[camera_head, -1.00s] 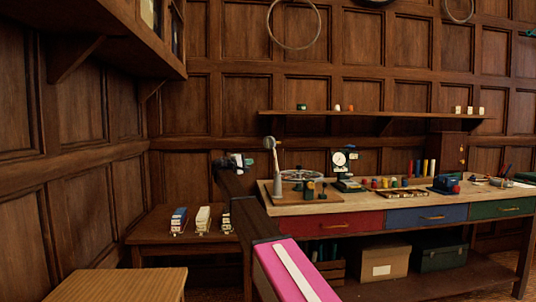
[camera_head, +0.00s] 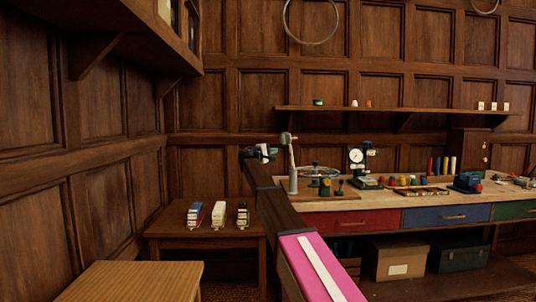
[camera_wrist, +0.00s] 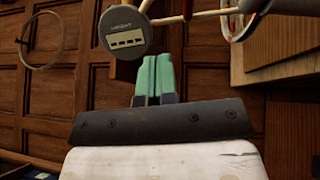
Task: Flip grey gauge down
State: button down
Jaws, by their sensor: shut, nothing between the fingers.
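In the wrist view a round grey gauge (camera_wrist: 125,30) with a small pale display is at the top, with thin pale rods running right from it. My gripper (camera_wrist: 158,60) has its two green fingers shut together with nothing between them. The fingertips are close below the gauge's right edge; I cannot tell whether they touch it. In the head view a grey post with a rounded top (camera_head: 291,165) stands at the bench's left end, probably the gauge's stand. My gripper (camera_head: 268,151) is just left of its top. The gauge's face is not clear there.
The wooden bench (camera_head: 340,204) has a white-faced dial gauge (camera_head: 357,157) on a dark stand, a spoked wheel (camera_head: 318,171) and coloured cylinders. A shelf (camera_head: 400,110) runs along the panelled wall.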

jog(key=d+r, duration=0.1)
jog(key=d, duration=0.5)
jog(key=shift+w+d, duration=0.25)
jog(key=shift+w, duration=0.2)
jog(key=shift+d, duration=0.1)
jog(key=d+m+g+y, duration=0.3)
jog(key=d+m+y, duration=0.3)
jog(key=d, duration=0.5)
jog(key=d+f+m+g+y, duration=0.1)
jog(key=d+f+y, duration=0.5)
jog(key=f+y, duration=0.3)
dwell(0.4)
